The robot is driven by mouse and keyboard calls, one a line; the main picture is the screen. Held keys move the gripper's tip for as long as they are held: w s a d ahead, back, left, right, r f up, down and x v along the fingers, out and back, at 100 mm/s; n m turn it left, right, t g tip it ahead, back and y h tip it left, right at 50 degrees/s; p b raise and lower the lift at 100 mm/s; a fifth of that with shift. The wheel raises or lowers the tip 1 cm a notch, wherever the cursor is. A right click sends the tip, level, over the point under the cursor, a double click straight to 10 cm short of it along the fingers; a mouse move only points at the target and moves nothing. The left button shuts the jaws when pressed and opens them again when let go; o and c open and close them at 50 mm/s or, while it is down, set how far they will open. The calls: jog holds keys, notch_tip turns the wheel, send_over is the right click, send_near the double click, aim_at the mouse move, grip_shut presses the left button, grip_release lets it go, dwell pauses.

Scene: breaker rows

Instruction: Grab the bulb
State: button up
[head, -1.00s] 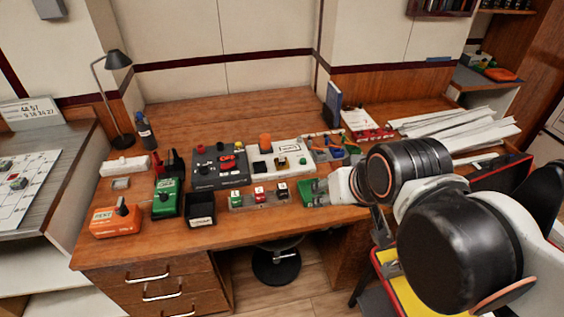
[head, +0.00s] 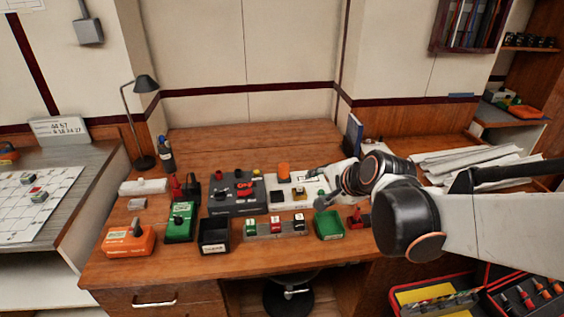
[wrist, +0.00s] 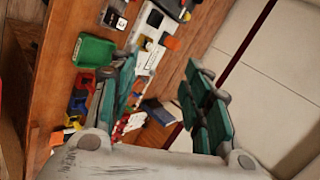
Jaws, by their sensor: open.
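I cannot pick out a bulb for certain. An orange cylinder (head: 284,170) stands upright on the white board (head: 308,178) and may be it; an orange piece (wrist: 171,42) also shows on the board in the wrist view. My gripper (head: 322,196) is over the right part of the white board in the head view, right of the orange cylinder and apart from it. In the wrist view my gripper (wrist: 158,88) has its teal fingers spread wide, with nothing held between them. My arm hides part of the board's right end.
A dark grey panel (head: 237,205) stands left of the white board. In front are an empty black bin (head: 214,235), a strip of small switches (head: 274,229) and a green tray (head: 329,224). A blue book (head: 354,133) stands behind.

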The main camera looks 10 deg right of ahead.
jog(key=w+d+f+m+t+y+b, duration=0.1)
jog(key=w+d+f+m+t+b, duration=0.1)
jog(key=w+f+m, duration=0.7)
jog(key=m+t+b, duration=0.1)
jog(key=m+t, duration=0.1)
jog(key=m, duration=0.8)
send_near(300, 184)
jog(key=shift+b+x, duration=2.35)
jog(key=shift+x, duration=1.8)
grip_shut()
